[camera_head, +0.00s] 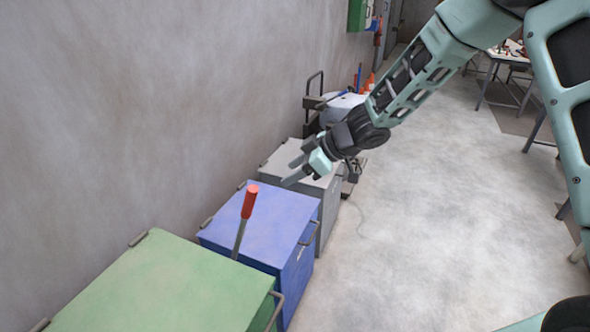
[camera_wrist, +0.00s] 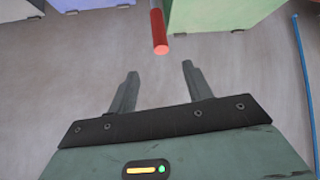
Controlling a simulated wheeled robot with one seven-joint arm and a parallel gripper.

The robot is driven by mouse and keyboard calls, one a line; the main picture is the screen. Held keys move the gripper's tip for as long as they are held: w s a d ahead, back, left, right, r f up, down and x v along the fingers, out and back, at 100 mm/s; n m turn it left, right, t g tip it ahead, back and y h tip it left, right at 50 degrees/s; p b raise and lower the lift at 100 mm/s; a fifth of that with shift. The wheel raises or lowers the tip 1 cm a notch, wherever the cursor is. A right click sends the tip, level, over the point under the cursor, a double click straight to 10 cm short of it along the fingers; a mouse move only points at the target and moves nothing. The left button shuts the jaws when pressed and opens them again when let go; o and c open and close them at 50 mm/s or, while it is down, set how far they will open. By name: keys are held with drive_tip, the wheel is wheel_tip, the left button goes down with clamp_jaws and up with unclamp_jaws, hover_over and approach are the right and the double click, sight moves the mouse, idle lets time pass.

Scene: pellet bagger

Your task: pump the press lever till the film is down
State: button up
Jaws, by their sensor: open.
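A lever with a red grip (camera_head: 250,200) on a thin grey shaft (camera_head: 238,242) stands nearly upright, leaning slightly right. Its foot is hidden around where the blue and green boxes meet. In the wrist view the red grip (camera_wrist: 159,34) points toward me, its end just beyond and between my fingertips. My gripper (camera_head: 293,172) is open and empty, up and right of the grip in the head view. Its two fingers also show apart in the wrist view (camera_wrist: 160,70). I see no contact with the lever. No film can be made out.
A green box (camera_head: 160,290), a blue box (camera_head: 265,215) and a grey box (camera_head: 325,192) stand in a row along the wall. A cart (camera_head: 314,103) is beyond them. The floor (camera_head: 410,230) to the right is clear. A table (camera_head: 513,55) stands far back.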

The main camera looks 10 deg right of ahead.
wheel_tip(320, 180, down, 14)
drive_tip(key=d+t+y+b, duration=0.25)
drive_tip(key=y+b, duration=0.55)
drive_tip(key=b, duration=1.2)
drive_tip(key=shift+t, duration=0.25)
drive_tip(key=p+x, duration=0.1)
drive_tip(key=x, duration=0.7)
drive_tip(key=p+x, duration=0.2)
drive_tip(key=x, duration=0.7)
drive_tip(key=shift+w+a+f, duration=0.1)
drive_tip(key=shift+a+f, duration=0.1)
drive_tip(key=shift+a, duration=0.05)
